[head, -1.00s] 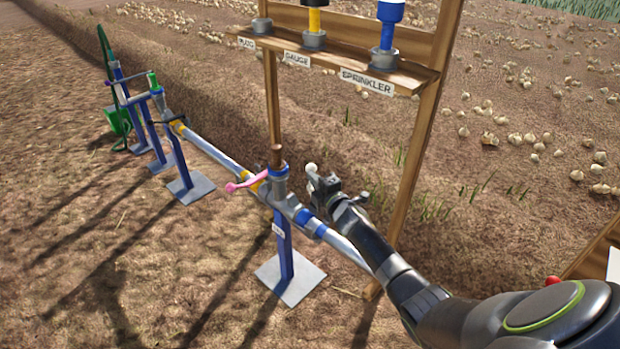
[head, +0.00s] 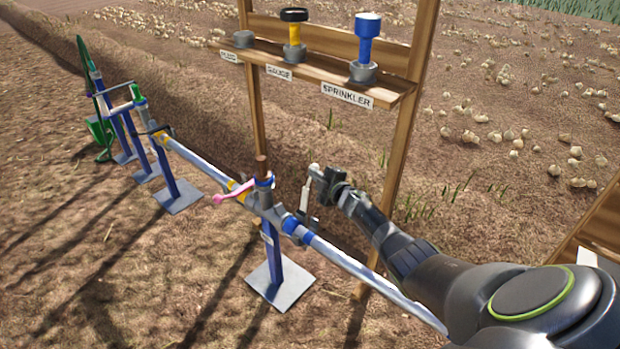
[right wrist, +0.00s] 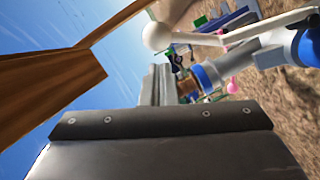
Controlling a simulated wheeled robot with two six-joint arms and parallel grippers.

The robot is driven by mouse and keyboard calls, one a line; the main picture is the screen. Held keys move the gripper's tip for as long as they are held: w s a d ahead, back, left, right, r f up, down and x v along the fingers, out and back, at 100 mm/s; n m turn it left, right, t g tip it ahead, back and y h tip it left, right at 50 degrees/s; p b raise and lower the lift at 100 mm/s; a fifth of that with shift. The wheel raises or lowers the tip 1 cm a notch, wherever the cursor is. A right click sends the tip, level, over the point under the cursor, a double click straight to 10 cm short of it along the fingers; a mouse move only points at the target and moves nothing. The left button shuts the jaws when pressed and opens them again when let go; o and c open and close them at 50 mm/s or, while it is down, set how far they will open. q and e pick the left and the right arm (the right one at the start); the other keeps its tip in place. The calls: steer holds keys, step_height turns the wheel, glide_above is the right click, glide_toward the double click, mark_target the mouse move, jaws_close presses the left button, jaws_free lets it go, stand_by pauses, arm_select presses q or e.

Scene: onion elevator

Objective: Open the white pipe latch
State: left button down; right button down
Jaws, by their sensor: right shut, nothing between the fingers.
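The white pipe latch (head: 306,198) is a slim lever with a round knob, standing up from the grey and blue pipe fitting beside the central blue post. In the right wrist view the white latch (right wrist: 157,37) crosses the top, its knob near the middle and its rod running right to the blue-banded pipe (right wrist: 240,62). My right gripper (head: 322,180) is shut and empty, close to the right of the latch's upper part. I cannot tell whether they touch. Its fingers (right wrist: 157,85) point toward the pipe in the right wrist view. My left gripper is not in view.
A pink latch (head: 232,193) sticks out left of the post. A wooden stand (head: 398,150) with a labelled shelf (head: 310,76) rises behind. The shelf holds a black-and-yellow gauge (head: 293,38) and a blue sprinkler (head: 366,45). More posts line the pipe at left.

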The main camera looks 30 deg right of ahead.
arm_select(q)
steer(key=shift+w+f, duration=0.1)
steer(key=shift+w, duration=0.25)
arm_select(e)
steer(key=shift+w+d+f, duration=0.1)
steer(key=shift+w+d, duration=0.15)
steer(key=shift+d, duration=0.65)
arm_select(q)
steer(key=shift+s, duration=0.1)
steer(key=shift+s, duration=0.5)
arm_select(e)
steer(key=shift+d, duration=0.1)
